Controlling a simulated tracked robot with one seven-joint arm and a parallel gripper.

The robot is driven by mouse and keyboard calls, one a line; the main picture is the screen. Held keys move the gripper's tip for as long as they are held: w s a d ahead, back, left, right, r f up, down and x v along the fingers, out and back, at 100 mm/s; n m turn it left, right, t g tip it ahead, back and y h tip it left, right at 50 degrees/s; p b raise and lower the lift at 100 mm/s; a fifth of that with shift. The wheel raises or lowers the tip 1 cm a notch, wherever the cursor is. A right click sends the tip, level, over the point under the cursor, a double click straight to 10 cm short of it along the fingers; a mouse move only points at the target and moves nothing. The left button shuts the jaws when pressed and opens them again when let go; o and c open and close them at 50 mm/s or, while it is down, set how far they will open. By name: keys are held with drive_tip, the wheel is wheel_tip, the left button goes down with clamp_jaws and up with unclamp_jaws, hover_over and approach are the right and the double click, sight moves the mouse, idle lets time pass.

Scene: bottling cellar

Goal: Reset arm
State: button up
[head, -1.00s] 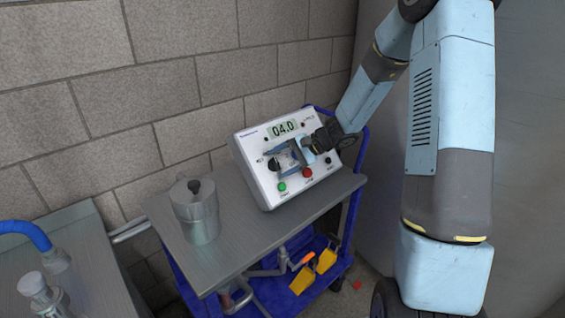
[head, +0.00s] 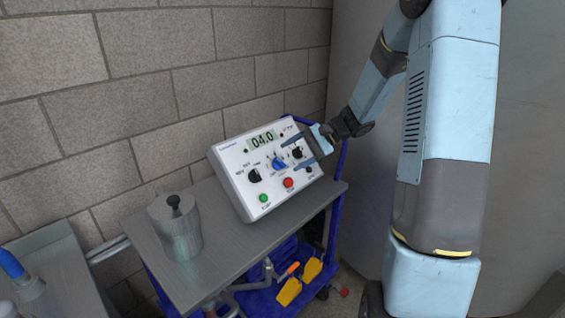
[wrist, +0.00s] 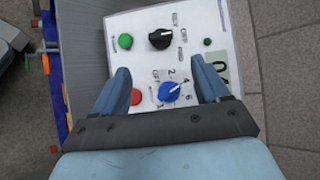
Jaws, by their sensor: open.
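My gripper (head: 305,152) is open and empty, in front of the right part of a white control box (head: 238,200). The box stands tilted on a cart, and its display (head: 262,139) reads 04.0. In the head view the box has a blue knob (head: 279,163), a black knob (head: 254,175) on the left, another dark knob (head: 297,152) by the fingers, a green button (head: 263,198) and a red button (head: 288,183). In the wrist view my fingers stand apart, with the blue knob (wrist: 169,91) between and beyond them; its white pointer is near the 4.
The grey cart top (head: 290,222) also holds a metal canister (head: 177,226) with a dark knob on its lid. Yellow tools (head: 289,291) lie on the blue lower shelf. A brick wall (head: 140,90) stands behind. A grey bench (head: 60,268) is at lower left.

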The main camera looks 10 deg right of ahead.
drive_tip(key=shift+v, duration=0.8)
drive_tip(key=s+r+n+t+h, duration=0.1)
drive_tip(key=s+r, duration=0.4)
drive_tip(key=s, duration=0.5)
drive_tip(key=s+d+r+n+t+h, duration=0.1)
drive_tip(key=s+r+n+h, duration=0.3)
drive_tip(key=s, duration=0.5)
drive_tip(key=s+r+n+t+h, duration=0.1)
drive_tip(key=s+r+n+h, duration=0.1)
drive_tip(key=s+r+h, duration=0.4)
drive_tip(key=shift+s+d+r+n+t, duration=0.2)
drive_tip(key=shift+s+n+t, duration=0.15)
drive_tip(key=shift+s, duration=2.05)
